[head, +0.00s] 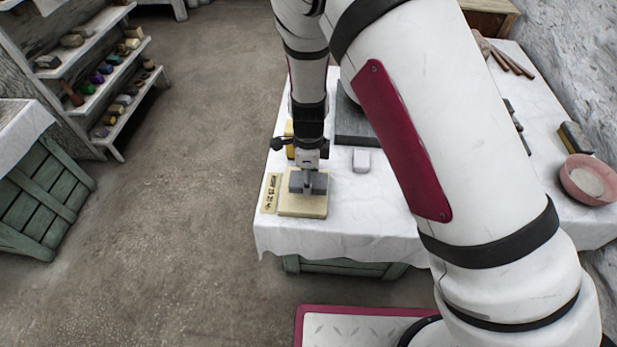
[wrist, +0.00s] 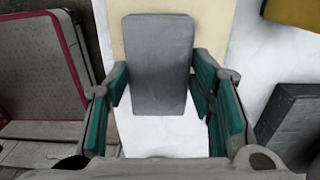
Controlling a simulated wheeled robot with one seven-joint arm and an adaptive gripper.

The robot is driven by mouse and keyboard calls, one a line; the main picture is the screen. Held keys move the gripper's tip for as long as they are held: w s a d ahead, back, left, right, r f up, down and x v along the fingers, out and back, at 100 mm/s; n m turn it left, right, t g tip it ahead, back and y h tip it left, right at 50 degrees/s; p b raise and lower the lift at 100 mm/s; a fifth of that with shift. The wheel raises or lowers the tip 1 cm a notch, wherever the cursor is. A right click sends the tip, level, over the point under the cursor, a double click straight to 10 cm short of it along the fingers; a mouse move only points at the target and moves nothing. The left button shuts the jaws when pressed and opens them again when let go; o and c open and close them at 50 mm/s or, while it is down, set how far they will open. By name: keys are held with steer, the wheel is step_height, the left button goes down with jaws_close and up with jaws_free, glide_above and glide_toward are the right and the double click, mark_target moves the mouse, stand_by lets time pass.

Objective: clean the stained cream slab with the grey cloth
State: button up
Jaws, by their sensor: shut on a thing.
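The cream slab (head: 302,207) lies flat near the front left corner of the white-covered table. It also shows behind the cloth in the wrist view (wrist: 214,35). The grey cloth, a block-like pad (head: 318,184), is over the slab; whether it touches the slab is unclear. In the wrist view the cloth (wrist: 158,62) sits between the teal finger pads. My gripper (head: 308,180) points down and is shut on the cloth. No stain shows on the visible parts of the slab; the cloth and gripper hide the rest.
A yellow strip with dark marks (head: 270,193) lies just left of the slab. A small pale block (head: 361,161) and a dark slab (head: 352,139) are behind and right. A pink bowl (head: 580,190) stands at the far right. The table's front edge is close.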

steer(key=shift+r, duration=0.15)
step_height(320, 180, up, 4)
steer(key=p, duration=0.3)
stand_by(0.8)
